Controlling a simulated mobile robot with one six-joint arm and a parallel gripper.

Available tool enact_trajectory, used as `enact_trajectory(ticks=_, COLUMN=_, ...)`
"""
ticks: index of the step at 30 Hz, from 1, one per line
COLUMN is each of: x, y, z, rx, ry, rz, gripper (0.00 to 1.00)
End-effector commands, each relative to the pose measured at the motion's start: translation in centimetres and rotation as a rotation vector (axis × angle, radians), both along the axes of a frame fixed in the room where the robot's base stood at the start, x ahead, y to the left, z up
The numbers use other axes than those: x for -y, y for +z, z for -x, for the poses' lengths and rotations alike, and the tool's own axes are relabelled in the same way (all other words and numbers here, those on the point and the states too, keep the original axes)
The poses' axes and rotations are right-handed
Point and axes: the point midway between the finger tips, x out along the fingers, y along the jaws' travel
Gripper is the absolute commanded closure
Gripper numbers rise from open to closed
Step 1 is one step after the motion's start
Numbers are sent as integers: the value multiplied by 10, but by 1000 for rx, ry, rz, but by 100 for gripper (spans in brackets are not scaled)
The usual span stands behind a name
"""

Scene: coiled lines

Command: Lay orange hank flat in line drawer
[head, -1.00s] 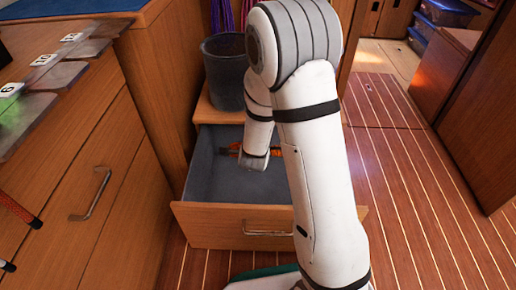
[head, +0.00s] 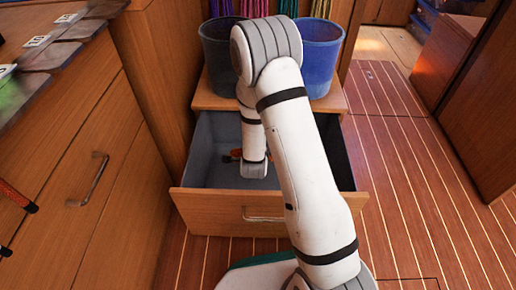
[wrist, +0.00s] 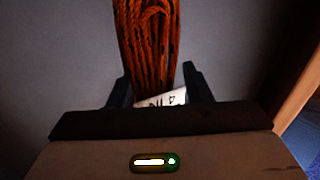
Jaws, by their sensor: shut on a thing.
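The orange hank (wrist: 147,40) is a long bundle of cord in the wrist view, running up from between my fingers to the top edge. A white tag (wrist: 166,97) with dark marks sits at its near end. My gripper (wrist: 153,86) is shut on this end. In the head view, a bit of the orange hank (head: 236,154) shows beside my wrist, inside the outline of the open line drawer (head: 262,214). The drawer has a wooden front and grey lining. My arm hides most of the hank; I cannot tell whether it touches the drawer floor.
A grey bucket (head: 219,55) and a blue bucket (head: 319,60) stand on the wooden ledge behind the drawer. Coloured lines (head: 222,8) hang above. A wooden cabinet (head: 100,150) is close on the left. Striped floor (head: 410,190) is open on the right.

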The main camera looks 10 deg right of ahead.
Motion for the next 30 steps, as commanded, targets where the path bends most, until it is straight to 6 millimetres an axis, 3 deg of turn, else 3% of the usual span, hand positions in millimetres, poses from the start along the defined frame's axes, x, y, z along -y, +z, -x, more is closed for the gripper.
enact_trajectory(ticks=30, x=0, y=-103, z=0, rx=0, ry=0, rz=0, gripper=83)
